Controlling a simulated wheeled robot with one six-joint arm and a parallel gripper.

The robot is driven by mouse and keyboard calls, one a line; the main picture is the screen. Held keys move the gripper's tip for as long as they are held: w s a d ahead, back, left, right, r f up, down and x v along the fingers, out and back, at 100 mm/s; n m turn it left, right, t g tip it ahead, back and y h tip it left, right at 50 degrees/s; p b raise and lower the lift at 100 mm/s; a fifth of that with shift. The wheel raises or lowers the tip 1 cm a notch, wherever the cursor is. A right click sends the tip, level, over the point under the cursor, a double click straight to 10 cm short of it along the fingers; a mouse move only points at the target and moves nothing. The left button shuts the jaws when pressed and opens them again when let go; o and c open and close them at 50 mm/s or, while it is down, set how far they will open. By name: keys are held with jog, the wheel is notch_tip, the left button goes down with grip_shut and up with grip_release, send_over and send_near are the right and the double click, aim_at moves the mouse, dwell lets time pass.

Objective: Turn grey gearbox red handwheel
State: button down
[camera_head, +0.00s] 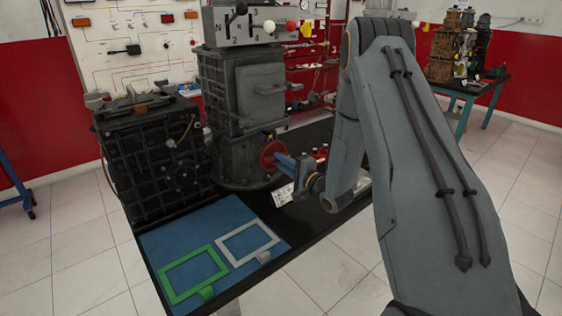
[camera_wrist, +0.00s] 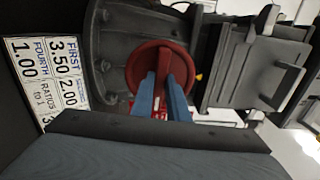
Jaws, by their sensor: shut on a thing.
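The red handwheel (camera_head: 270,156) is on the lower right side of the grey gearbox (camera_head: 232,110). It also shows in the wrist view as a round red disc (camera_wrist: 150,66) with a raised bar across its middle. My gripper (camera_head: 284,160) reaches it from the right. In the wrist view the two blue fingers of my gripper (camera_wrist: 162,92) are shut on the handwheel's raised bar, one on each side. The bar stands nearly upright in the wrist view. The fingers hide part of the disc's lower half.
A white ratio plate (camera_wrist: 47,70) is beside the gearbox. A black gearbox (camera_head: 155,160) stands to its left. A blue mat (camera_head: 215,250) with green (camera_head: 192,273) and white (camera_head: 247,243) frames lies in front. A selector box (camera_head: 255,24) with knobs sits on top.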

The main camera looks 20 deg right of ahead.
jog(key=shift+m, duration=0.9)
jog(key=shift+d, duration=0.1)
jog(key=c, duration=1.7)
grip_release()
jog(key=b+v, duration=0.1)
jog(key=v, duration=0.6)
jog(key=shift+s+d, duration=0.1)
jog(key=shift+s, duration=0.3)
